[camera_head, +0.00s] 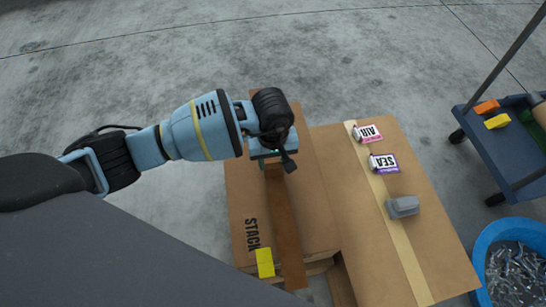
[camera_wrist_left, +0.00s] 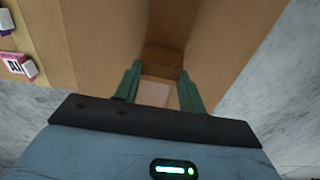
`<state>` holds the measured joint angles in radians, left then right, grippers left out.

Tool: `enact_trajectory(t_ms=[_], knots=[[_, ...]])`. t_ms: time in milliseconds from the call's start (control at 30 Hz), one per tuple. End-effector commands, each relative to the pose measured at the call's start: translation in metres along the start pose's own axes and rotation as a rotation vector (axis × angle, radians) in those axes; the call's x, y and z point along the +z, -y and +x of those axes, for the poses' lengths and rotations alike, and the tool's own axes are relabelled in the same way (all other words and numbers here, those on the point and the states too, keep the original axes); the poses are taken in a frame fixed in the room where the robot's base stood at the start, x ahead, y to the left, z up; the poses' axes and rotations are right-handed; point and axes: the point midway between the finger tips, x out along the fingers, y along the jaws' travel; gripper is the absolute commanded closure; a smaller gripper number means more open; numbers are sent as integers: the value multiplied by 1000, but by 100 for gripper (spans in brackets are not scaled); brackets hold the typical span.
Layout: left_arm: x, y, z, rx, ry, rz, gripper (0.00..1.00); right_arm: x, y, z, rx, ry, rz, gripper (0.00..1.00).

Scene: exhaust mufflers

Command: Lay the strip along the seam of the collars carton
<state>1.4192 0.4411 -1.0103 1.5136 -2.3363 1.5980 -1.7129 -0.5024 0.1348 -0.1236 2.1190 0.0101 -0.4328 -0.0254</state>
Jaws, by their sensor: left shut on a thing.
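My left gripper (camera_head: 272,157) is over the far part of the left carton (camera_head: 240,200), which is marked STACK. It is shut on the far end of a darker brown strip (camera_head: 285,225). The strip runs from the jaws toward the carton's near edge, and its near end reaches past that edge. I cannot tell how much of it touches the carton top. In the left wrist view, the green fingers (camera_wrist_left: 156,92) stand on either side of a pale brown piece, with brown surfaces beyond. No collars wording is readable. My right gripper is not in view.
A second carton (camera_head: 350,215) adjoins on the right, with a pale tape band, an AIR block (camera_head: 367,133), a SEA block (camera_head: 384,163) and a grey block (camera_head: 402,207). A yellow piece (camera_head: 265,262) sits at the left carton's near edge. A blue cart (camera_head: 490,150) and blue tub (camera_head: 482,245) stand right.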

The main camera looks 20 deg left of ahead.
Motion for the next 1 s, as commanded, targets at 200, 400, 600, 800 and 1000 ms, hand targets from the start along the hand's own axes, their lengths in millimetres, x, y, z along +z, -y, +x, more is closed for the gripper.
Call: enact_trajectory(t_ms=[200,400,600,800,1000], knots=[[0,0,0,0,0,0,80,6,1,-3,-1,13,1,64],[0,0,1,0,0,0,80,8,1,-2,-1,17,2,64],[0,0,4,-1,0,0,80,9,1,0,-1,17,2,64],[0,0,8,-1,0,1,80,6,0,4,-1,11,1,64],[0,0,11,-1,0,1,80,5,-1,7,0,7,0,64]])
